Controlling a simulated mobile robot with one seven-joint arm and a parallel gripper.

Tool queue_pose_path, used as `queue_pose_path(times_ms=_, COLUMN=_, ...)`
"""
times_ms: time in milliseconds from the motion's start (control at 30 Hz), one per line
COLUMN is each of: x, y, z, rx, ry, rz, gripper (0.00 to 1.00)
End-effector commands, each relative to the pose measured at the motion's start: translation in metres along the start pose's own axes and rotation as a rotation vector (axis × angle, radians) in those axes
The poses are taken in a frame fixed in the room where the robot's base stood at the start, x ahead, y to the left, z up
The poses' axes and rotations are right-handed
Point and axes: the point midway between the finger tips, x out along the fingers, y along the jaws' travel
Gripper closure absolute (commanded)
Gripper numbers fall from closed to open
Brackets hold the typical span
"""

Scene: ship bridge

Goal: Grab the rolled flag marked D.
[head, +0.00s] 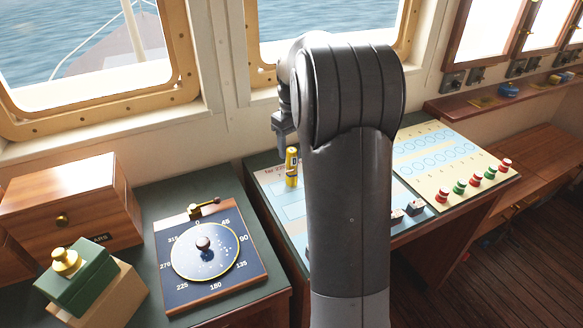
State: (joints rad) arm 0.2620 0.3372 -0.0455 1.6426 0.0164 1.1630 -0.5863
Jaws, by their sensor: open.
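A small yellow roll with a dark band (291,168) stands upright on the pale chart panel left of my arm. It may be the rolled flag, but no letter D can be read on it from here. My gripper (284,138) is partly hidden by my own arm. Its dark end shows just above and slightly left of the yellow roll, apart from it as far as I can see. It is open, and no held object shows. Part of the panel behind my arm is hidden.
A compass board (205,252) with a brass pointer lies on the green top at left. A wooden drawer box (72,203) and a green box with a brass knob (78,278) stand further left. A panel with red and green knobs (440,160) is at right.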

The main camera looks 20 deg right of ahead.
Motion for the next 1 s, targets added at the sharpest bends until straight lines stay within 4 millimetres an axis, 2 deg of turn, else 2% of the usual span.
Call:
queue_pose_path(times_ms=167, x=0.014, y=-0.001, z=0.0, rx=0.0, ry=-0.001, rz=-0.001, gripper=0.41)
queue_pose_path(times_ms=500, x=0.058, y=-0.004, z=-0.004, rx=0.0, ry=-0.001, rz=0.0, gripper=0.41)
queue_pose_path(times_ms=800, x=0.061, y=-0.004, z=-0.004, rx=0.0, ry=0.001, rz=0.001, gripper=0.42)
queue_pose_path(times_ms=1000, x=0.061, y=-0.004, z=-0.004, rx=0.0, ry=0.001, rz=0.001, gripper=0.58)
